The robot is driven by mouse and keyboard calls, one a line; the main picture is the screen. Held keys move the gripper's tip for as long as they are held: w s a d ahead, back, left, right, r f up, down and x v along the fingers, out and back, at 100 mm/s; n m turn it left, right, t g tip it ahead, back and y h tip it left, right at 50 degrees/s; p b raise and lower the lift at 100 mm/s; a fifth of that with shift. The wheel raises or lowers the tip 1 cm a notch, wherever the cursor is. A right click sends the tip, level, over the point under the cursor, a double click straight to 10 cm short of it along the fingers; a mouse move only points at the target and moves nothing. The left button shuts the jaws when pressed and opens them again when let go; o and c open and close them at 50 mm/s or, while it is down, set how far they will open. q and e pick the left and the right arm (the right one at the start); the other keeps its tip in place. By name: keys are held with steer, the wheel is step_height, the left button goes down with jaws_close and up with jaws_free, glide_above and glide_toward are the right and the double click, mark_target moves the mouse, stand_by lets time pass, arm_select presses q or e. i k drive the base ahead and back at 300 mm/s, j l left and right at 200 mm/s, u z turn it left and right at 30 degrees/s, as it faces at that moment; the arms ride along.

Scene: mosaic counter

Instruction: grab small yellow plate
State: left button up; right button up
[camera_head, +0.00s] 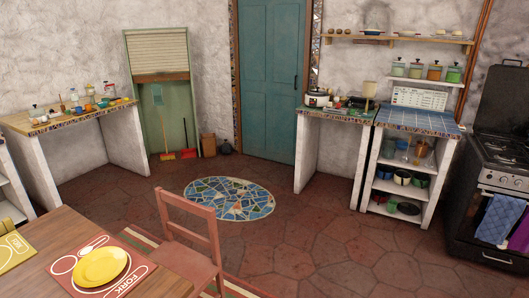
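A yellow plate (100,267) lies on a red placemat (128,285) with white cutlery outlines, on the wooden table (45,246) at the bottom left. Part of a second yellow item (12,250), with white outlines and lettering like a placemat, shows at the left edge. Whether a plate lies on it is cut off by the frame. Neither of my grippers is in view.
A wooden chair (190,225) stands close to the table's right side. A mosaic counter (65,118) with jars is at the back left. Tiled shelves (420,122) and a black stove (487,180) are at the right. The floor around the oval mosaic (230,198) is clear.

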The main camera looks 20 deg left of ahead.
mark_target(100, 266)
steer(key=i+u, duration=0.35)
steer(key=i, duration=0.2)
steer(key=i+l+u, duration=0.2)
steer(key=i+u, duration=0.2)
steer(key=i+l+u, duration=0.35)
steer(key=i, duration=0.2)
